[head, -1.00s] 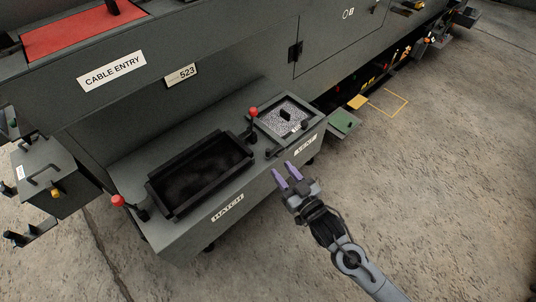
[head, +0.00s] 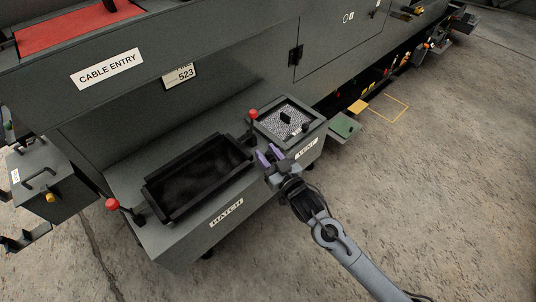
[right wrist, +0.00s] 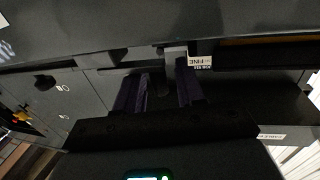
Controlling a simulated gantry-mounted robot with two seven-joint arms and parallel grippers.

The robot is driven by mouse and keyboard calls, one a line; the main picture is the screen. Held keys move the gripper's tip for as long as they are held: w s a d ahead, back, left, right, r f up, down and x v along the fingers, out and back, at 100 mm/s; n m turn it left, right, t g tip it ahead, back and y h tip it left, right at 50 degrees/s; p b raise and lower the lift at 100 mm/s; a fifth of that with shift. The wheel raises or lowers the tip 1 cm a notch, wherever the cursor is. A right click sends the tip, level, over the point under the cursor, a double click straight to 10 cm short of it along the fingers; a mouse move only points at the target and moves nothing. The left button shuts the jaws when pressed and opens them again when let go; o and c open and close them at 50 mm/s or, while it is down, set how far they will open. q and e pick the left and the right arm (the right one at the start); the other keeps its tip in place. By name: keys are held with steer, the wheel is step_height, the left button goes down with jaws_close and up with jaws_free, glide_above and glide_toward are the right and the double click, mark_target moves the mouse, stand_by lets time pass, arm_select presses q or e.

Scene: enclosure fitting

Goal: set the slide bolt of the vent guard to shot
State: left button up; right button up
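The vent guard (head: 287,118) is a square framed panel with a speckled face and a black handle, at the right end of the low ledge, above the VENT label (head: 306,152). Dark fittings lie along its left and front edges, but I cannot make out the slide bolt's position. My right gripper (head: 270,155) is open at the near left corner of the guard and hides part of that edge. In the right wrist view its two purple fingers (right wrist: 161,92) stand apart, with a small dark piece between them; contact is unclear. My left gripper is not in view.
The open black-framed hatch (head: 200,176) is left of the guard. A red knob (head: 252,114) stands at the guard's back left corner, another red knob (head: 112,204) at the ledge's left end. A green plate (head: 345,125) juts out at right. The floor in front is clear.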

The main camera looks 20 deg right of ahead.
mark_target(280, 147)
jaws_close()
steer(key=d, duration=0.1)
steer(key=w+d+p, duration=0.1)
steer(key=d, duration=0.1)
steer(key=w+d, duration=0.1)
steer(key=shift+d, duration=0.3)
steer(key=shift+a+f, duration=0.1)
steer(key=shift+c, duration=0.4)
jaws_free()
steer(key=shift+o, duration=0.4)
steer(key=shift+d, duration=0.2)
steer(key=shift+a, duration=0.1)
